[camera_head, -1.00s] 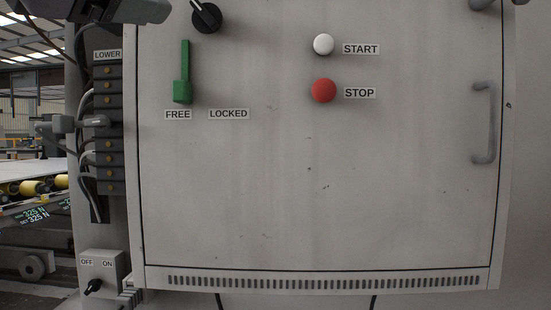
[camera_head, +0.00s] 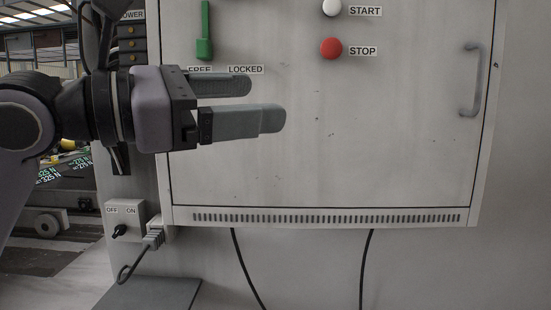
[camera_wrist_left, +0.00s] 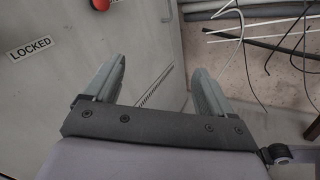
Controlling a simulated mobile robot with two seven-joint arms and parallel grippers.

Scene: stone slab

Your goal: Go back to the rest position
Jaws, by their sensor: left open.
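My left gripper (camera_head: 265,103) reaches in from the left in the head view, in front of the grey control cabinet (camera_head: 400,130). Its two fingers point right, are apart and have nothing between them. In the left wrist view the fingers (camera_wrist_left: 155,85) also stand apart and empty, with the cabinet door (camera_wrist_left: 60,90) behind the left one. The gripper overlaps the area below the FREE and LOCKED labels (camera_head: 246,69) and partly hides the FREE label. My right gripper does not show.
The cabinet bears a green lever (camera_head: 205,35), a white START button (camera_head: 332,7), a red STOP button (camera_head: 331,48) and a handle (camera_head: 471,80). Cables hang below the cabinet.

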